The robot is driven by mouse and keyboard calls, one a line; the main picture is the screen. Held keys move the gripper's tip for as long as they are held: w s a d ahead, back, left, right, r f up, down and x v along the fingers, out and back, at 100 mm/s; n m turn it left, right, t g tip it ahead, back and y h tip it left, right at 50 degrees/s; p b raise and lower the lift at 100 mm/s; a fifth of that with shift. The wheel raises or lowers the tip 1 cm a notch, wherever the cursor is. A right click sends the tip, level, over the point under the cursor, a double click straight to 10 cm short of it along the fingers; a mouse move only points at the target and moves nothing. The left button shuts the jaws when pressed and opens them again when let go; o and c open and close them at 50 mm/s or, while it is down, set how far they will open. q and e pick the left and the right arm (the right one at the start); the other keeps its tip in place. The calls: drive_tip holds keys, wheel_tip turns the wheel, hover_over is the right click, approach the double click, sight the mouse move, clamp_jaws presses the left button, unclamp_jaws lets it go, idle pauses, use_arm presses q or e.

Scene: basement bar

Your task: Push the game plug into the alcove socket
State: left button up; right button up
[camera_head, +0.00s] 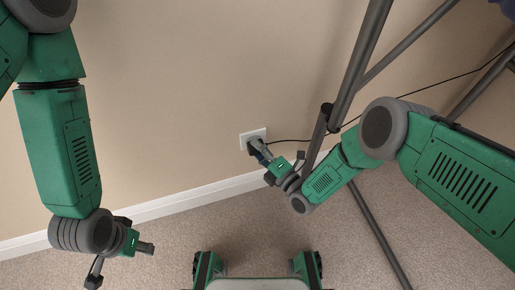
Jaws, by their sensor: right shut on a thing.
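The socket (245,137) is a white wall plate low on the beige wall, a little above the skirting board. My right gripper (259,149) is at the plate's lower right, shut on the dark game plug (253,143). The plug is small and mostly hidden by the fingers; it is at the face of the plate, but I cannot tell how deep it sits. A black cord (290,141) runs right from it. My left gripper (122,262) hangs over the carpet at lower left, away from the socket, its fingers apart and empty.
Grey metal legs (357,70) of a stand rise right of the socket, close to my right arm. The cord continues past them to the upper right. A white skirting board (185,203) runs along the wall. The carpet (170,240) between my arms is clear.

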drive_tip(key=shift+w+a, duration=0.1)
drive_tip(key=shift+w, duration=0.35)
drive_tip(key=o, duration=1.2)
drive_tip(key=shift+c, duration=0.2)
drive_tip(key=v, duration=1.2)
drive_tip(key=shift+w+f, duration=0.1)
drive_tip(key=shift+f, duration=0.05)
